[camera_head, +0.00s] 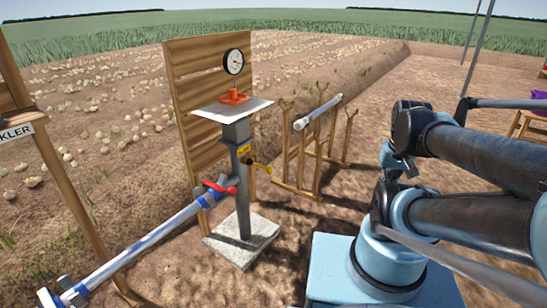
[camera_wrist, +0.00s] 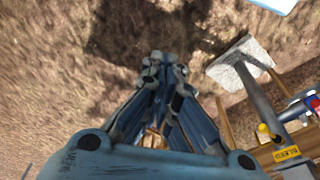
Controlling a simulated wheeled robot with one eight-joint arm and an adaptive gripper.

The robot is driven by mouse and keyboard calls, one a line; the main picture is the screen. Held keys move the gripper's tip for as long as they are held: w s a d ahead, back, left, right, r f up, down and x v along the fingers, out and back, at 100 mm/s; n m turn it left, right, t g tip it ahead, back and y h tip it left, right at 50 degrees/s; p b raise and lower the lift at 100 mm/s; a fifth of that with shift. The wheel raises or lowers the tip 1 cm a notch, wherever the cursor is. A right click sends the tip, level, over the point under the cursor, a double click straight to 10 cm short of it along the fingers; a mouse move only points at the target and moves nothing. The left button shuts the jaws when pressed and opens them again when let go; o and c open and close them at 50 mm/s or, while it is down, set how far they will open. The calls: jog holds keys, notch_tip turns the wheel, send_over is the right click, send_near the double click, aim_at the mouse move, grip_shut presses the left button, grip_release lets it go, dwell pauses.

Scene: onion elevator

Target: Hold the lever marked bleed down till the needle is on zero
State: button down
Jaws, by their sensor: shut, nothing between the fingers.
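The bleed lever (camera_head: 260,166) is a yellow handle on the right side of a grey post (camera_head: 242,190), below a yellow tag (camera_head: 243,150). In the wrist view its yellow knob (camera_wrist: 263,130) is at the right, beside the tag reading BLEED (camera_wrist: 287,153). The round gauge (camera_head: 233,61) has a white face and black rim, on the wooden board; its needle is too small to read. My gripper (camera_wrist: 165,60) is shut and empty over bare soil, to the left of the post and apart from the lever. The head view does not clearly show its fingers.
An orange handwheel (camera_head: 233,97) sits on a pale plate atop the post. A red lever (camera_head: 220,188) joins a silver pipe (camera_head: 150,240) at lower left. A wooden rack with a white tube (camera_head: 318,112) stands behind right. Bare soil lies between.

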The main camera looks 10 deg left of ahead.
jog(key=shift+w+d, duration=0.2)
jog(key=shift+w, duration=0.25)
jog(key=w+a+r+n+g+y, duration=0.1)
jog(key=w+a+r+n, duration=0.3)
jog(key=w+a+n, duration=0.35)
jog(key=w+a+r+n+y, duration=0.1)
jog(key=w+a+r+n, duration=0.3)
jog(key=w+a+n, duration=0.4)
jog(key=w+a+f+n+g, duration=0.1)
jog(key=w+a+f+n, duration=0.1)
jog(key=a+n, duration=0.6)
jog(key=w+a+f+n+g+y, duration=0.1)
jog(key=w+a+f+n, duration=0.2)
jog(key=a, duration=1.1)
jog(key=w+n, duration=0.2)
jog(key=n, duration=0.3)
jog(key=shift+w+f, duration=0.2)
jog(key=shift+f, duration=0.15)
